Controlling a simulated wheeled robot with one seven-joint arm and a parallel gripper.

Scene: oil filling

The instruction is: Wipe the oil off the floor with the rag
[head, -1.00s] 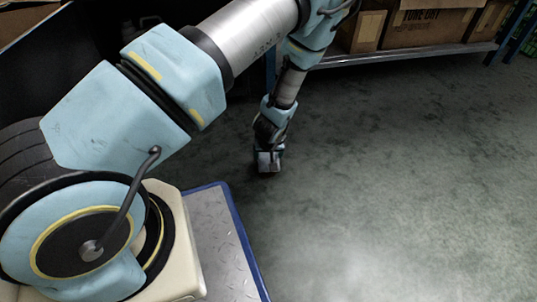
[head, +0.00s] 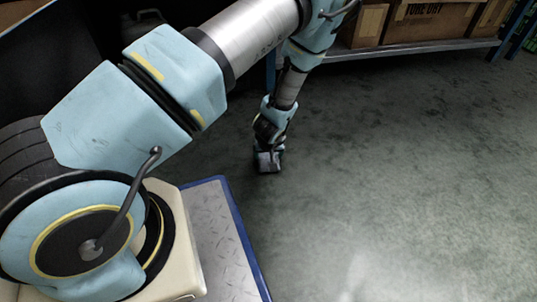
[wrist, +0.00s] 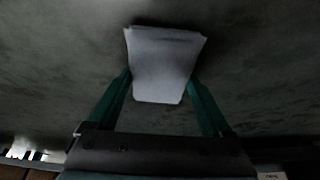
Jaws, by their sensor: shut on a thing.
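My gripper (head: 268,160) points down at the floor, and it also shows in the wrist view (wrist: 160,88). Its two green fingers are shut on a pale folded rag (wrist: 165,60), one finger on each side. The floor is dark grey-green with darker smudges; I cannot make out a clear edge of any oil.
A shelf (head: 400,48) with cardboard boxes (head: 430,22) stands at the back. A metal plate with a blue edge (head: 222,240) lies at the front, left of the open floor. The floor to the right is clear.

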